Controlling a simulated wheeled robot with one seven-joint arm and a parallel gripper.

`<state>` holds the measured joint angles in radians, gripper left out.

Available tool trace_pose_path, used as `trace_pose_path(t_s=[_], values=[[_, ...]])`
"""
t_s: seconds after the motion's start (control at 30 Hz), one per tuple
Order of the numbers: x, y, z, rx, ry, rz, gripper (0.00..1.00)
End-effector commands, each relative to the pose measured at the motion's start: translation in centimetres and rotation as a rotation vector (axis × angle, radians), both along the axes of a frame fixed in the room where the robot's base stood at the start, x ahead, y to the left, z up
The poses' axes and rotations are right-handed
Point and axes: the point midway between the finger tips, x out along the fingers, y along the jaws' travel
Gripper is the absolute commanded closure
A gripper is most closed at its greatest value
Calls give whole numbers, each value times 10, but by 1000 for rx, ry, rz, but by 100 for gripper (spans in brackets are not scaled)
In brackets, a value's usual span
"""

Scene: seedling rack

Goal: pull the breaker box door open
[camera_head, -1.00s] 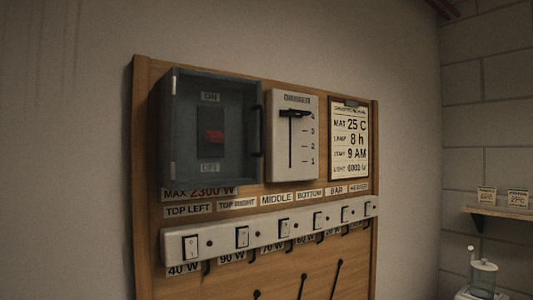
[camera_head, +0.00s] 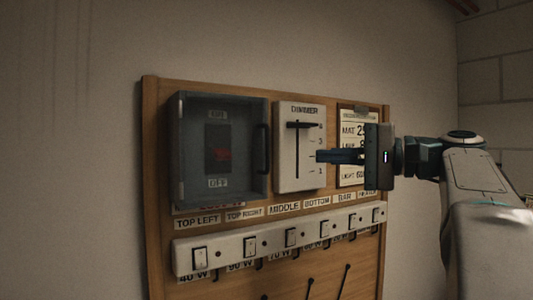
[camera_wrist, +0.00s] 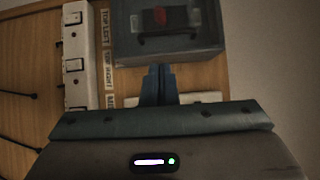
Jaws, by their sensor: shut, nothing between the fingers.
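The breaker box (camera_head: 184,150) is a grey box at the upper left of the wooden board, with a red switch (camera_head: 217,154) marked ON and OFF seen behind its dark door. The door is shut, and its black handle (camera_head: 261,147) is on the right side. My gripper (camera_head: 320,156) is shut and empty, in front of the dimmer and to the right of the handle, apart from it. In the wrist view the gripper fingers (camera_wrist: 158,70) point towards the breaker box (camera_wrist: 185,58), with the handle (camera_wrist: 167,37) beyond their tips.
The dimmer panel (camera_head: 287,172) with a black slider stands between box and gripper. A white strip of switches (camera_head: 225,250) runs below, above hanging black hooks. A notice card (camera_head: 348,181) is partly hidden behind my gripper. The wall left of the board is clear.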

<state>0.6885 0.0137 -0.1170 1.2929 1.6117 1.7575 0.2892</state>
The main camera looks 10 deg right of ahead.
Motion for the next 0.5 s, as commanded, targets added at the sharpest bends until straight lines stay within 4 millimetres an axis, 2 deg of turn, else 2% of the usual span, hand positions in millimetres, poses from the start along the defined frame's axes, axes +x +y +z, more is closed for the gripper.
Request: trace_pose_path(t_s=[0.17,0.5], values=[[9,11,4,4,-6,1,100],[44,63,3,3,-5,4,100]])
